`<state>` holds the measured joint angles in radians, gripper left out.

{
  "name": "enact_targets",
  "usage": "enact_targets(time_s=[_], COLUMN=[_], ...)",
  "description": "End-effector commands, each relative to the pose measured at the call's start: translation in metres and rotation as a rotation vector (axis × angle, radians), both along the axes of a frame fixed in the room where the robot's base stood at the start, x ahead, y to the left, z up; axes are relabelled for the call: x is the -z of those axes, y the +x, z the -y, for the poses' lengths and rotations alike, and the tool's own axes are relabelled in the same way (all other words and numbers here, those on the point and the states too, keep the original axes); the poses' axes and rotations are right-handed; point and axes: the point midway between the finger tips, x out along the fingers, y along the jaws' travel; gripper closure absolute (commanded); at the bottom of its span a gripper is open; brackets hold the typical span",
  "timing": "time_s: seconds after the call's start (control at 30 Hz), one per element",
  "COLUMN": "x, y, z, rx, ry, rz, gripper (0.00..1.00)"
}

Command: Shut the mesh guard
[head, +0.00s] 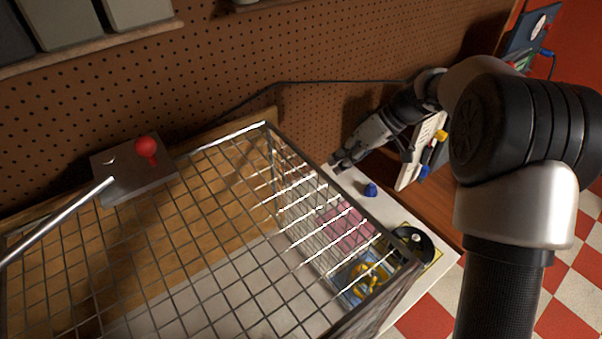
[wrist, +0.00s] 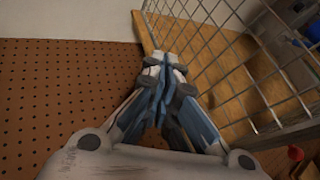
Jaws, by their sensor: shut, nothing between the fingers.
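The mesh guard (head: 150,240) is a large metal wire grid with a frame. It fills the lower left of the head view, with a second mesh face on its right side. In the wrist view the mesh (wrist: 215,45) rises just right of my fingers. My gripper (head: 338,164) is near the guard's far right corner, just outside it in the head view. In the wrist view my gripper (wrist: 165,66) has its fingers together with nothing between them. I cannot tell whether the fingers touch the mesh. The guard's near edge is cut off.
A brown pegboard wall (head: 230,75) stands behind. A grey box (head: 112,190) with a red knob (head: 146,150) and a metal rod (head: 60,220) lies left. A blue knob (head: 370,190) and black disc (head: 412,240) sit on the white surface at the right.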

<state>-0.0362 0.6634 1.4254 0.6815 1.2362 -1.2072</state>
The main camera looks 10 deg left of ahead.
Motion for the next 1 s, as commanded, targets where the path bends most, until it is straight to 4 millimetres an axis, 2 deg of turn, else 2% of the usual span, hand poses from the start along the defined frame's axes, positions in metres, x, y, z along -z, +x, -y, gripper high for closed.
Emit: enact_targets(time_s=[0.17,0.57,0.8,1.0], x=[0.016,0.083,0.081,0.081], y=[-0.001,-0.01,-0.033,-0.039], z=[-0.011,-0.06,-0.081,-0.086], rx=[-0.007,-0.005,-0.004,-0.003], ry=[0.004,0.002,0.002,0.002], rz=[-0.001,-0.002,0.001,0.0], gripper=[1.0,1.0,1.0,1.0])
